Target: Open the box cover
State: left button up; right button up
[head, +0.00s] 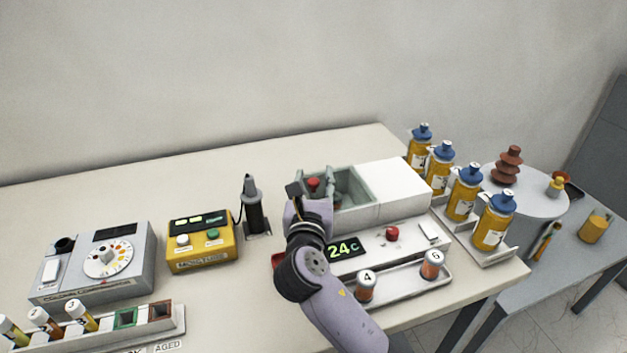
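The box is a grey-green and white unit on the table, with an open compartment (352,188) in its left part. A white flat-topped cover (394,186) lies over its right part. My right gripper (294,190) is at the box's left end, with its arm reaching up from the bottom of the view. It hides the left front of the box. Its fingers are small and partly hidden, so I cannot tell whether they are open or touch the box. My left gripper is not in view.
A display reading 24c (343,249), a red button (392,233) and a tray with two numbered vials (432,265) are in front. Several blue-capped bottles (464,192) stand right. A yellow moisture meter (203,240) and a grey comparator (95,262) stand left. Table behind is clear.

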grip_shut()
dwell(0.3)
dwell(0.4)
